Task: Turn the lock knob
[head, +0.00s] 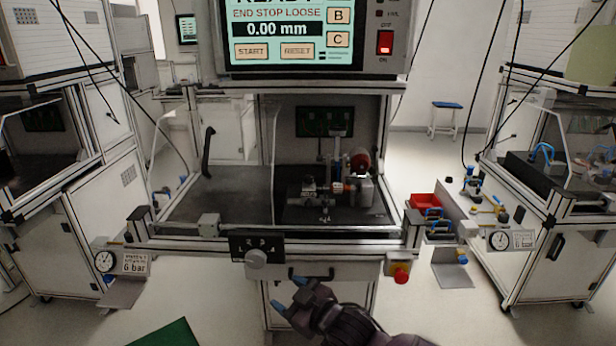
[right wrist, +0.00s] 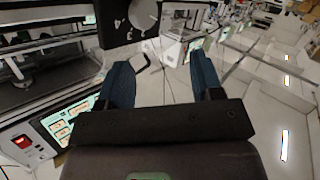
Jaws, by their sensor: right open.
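The lock knob (head: 256,258) is a round grey knob on a black plate (head: 243,245) with numbers, on the front edge of the test bench. The knob also shows at the top of the right wrist view (right wrist: 143,17), beyond the fingers. My right gripper (head: 289,296) has blue fingertips and is below and right of the knob in the head view, apart from it. In the right wrist view the gripper (right wrist: 162,70) is open, with nothing between its fingers. My left gripper is not in view.
A screen (head: 290,30) above the bench reads "END STOP LOOSE" and "0.00 mm". A fixture (head: 335,190) stands inside the bench. A red emergency button (head: 400,272) and a drawer handle (head: 311,273) are right of the knob. A pressure gauge (head: 104,261) is at the left.

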